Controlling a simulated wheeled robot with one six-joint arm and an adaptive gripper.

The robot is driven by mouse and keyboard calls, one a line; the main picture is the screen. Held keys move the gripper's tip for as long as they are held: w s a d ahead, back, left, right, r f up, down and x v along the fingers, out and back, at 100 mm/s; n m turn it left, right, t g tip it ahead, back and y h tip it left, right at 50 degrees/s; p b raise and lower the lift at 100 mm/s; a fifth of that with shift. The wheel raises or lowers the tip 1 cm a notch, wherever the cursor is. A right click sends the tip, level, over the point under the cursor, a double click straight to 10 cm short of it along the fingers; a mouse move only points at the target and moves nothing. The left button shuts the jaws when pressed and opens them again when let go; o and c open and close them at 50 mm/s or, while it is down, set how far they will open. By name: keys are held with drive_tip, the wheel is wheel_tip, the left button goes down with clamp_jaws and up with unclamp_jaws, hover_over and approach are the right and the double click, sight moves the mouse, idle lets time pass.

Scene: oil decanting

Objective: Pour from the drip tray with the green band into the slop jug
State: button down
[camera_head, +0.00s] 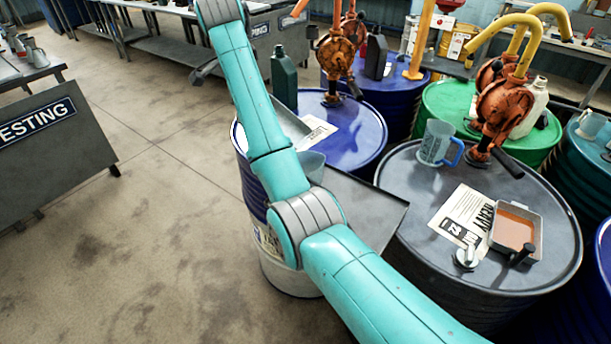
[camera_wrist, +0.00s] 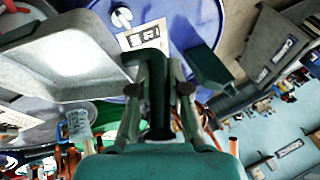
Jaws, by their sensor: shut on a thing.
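In the wrist view my gripper (camera_wrist: 160,85) is shut on the dark handle (camera_wrist: 158,105) of a grey metal drip tray (camera_wrist: 75,60). The tray fills the left of that view, and no green band shows on it. A second tray with brown liquid (camera_head: 515,230) and a dark handle lies on the same drum.
The black drum (camera_head: 405,185) also bears a printed card (camera_head: 460,222) and a metal cap (camera_head: 466,258). A blue drum (camera_head: 365,140) stands behind my arm with a dark green bottle (camera_head: 284,78). Rusty pumps (camera_head: 505,105) rise over the drums.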

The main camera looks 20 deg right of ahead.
drive_tip(key=shift+w+a, duration=0.2)
wheel_tip(320, 180, down, 7)
drive_tip(key=w+a+g+h+b, duration=0.1)
drive_tip(key=g+h+b, duration=0.1)
drive_tip(key=g+b, duration=0.1)
drive_tip(key=shift+w+n+b, duration=0.4)
drive_tip(key=shift+b, duration=0.1)
